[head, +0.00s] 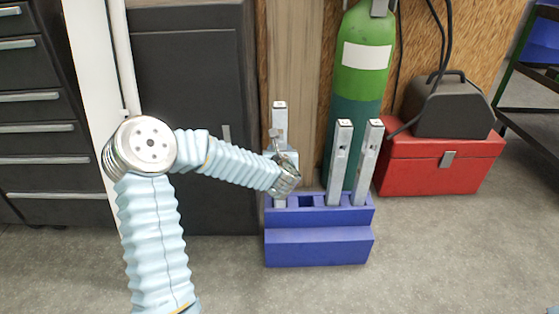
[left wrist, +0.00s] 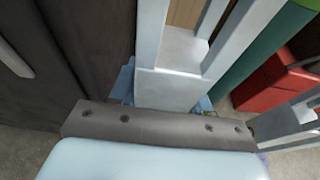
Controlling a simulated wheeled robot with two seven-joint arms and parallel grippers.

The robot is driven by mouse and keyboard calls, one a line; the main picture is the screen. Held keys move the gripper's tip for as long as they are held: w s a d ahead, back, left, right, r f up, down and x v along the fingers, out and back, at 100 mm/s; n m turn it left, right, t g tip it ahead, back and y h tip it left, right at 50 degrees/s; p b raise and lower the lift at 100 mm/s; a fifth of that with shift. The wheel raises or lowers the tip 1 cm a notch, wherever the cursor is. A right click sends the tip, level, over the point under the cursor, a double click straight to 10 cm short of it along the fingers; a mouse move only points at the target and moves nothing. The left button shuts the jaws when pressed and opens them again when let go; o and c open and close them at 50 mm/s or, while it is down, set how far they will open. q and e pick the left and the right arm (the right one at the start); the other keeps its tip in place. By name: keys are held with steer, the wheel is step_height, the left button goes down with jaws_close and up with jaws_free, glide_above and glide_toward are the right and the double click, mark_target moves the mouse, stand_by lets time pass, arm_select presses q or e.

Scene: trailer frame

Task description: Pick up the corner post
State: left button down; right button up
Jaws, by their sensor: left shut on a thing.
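The corner posts are upright grey metal posts in a blue stepped holder (head: 318,250). My left gripper (head: 280,150) is shut on the leftmost corner post (head: 280,112), partway up it. The wrist and jaws hide part of this post, and its lower end shows at the holder's left slot. In the left wrist view the held post (left wrist: 167,90) rises from the middle of the grey palm edge. Two other posts, a middle one (head: 339,165) and a right one (head: 368,165), stand in the holder to the right. My right gripper is not in view.
An empty slot (head: 306,202) lies between the held post and the middle post. Close behind stand a green gas cylinder (head: 362,90), a dark cabinet (head: 180,80) and a red toolbox (head: 440,165) with a dark case (head: 452,108) on top. The floor in front is clear.

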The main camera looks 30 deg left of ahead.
mark_target(280, 115)
arm_select(q)
step_height(280, 115, up, 12)
steer(key=shift+r+p, duration=0.2)
steer(key=shift+p, duration=1.05)
